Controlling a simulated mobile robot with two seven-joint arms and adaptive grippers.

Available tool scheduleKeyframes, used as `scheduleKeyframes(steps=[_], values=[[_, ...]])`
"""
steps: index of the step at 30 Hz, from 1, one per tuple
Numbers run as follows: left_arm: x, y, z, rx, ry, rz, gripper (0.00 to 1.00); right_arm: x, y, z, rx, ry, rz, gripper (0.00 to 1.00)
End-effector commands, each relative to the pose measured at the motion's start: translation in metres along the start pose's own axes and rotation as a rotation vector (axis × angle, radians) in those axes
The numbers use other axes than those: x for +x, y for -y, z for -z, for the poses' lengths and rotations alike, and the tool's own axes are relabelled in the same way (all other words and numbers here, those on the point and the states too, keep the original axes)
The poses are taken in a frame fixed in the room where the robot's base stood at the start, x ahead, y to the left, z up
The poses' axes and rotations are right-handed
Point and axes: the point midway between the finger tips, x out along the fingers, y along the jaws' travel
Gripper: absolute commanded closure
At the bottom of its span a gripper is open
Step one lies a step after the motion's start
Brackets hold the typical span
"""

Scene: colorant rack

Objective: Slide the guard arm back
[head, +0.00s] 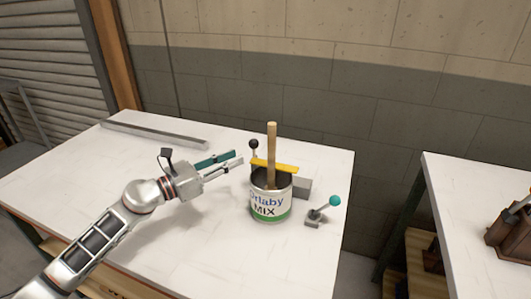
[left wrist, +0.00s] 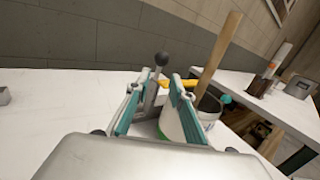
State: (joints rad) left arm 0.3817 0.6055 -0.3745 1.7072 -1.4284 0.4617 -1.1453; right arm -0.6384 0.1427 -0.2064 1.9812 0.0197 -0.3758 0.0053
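The yellow guard arm (head: 275,166) lies across the top of an open can (head: 270,205) labelled "MIX", beside a wooden stick (head: 271,145) standing in the can. A black-knobbed handle (head: 254,146) stands at the guard arm's left end. My left gripper (head: 238,163) is open, just left of the handle and can. In the left wrist view, the black knob (left wrist: 161,59) and its grey post appear between the two teal-padded fingers (left wrist: 159,80); contact cannot be told. The yellow bar there is mostly hidden behind the right finger. My right gripper is not in view.
A grey block (head: 302,186) stands behind the can. A small lever with a teal ball (head: 335,201) stands to its right. A long grey bar (head: 155,134) lies at the table's back left. The white table's left part is clear. A second table (head: 480,210) stands right, across a gap.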

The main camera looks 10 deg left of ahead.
Motion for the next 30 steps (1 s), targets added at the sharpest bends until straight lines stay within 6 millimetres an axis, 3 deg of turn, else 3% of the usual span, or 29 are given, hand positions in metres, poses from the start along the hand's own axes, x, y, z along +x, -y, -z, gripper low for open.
scheduleKeyframes(steps=[5,18,30], values=[[0.007,-0.005,0.007,0.068,-0.044,0.025,0.77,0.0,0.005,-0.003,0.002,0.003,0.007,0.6],[0.068,-0.003,0.009,0.065,-0.041,0.024,0.77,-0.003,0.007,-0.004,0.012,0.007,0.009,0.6],[0.079,-0.002,0.011,0.065,-0.043,0.025,0.77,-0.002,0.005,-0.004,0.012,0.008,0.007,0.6]])
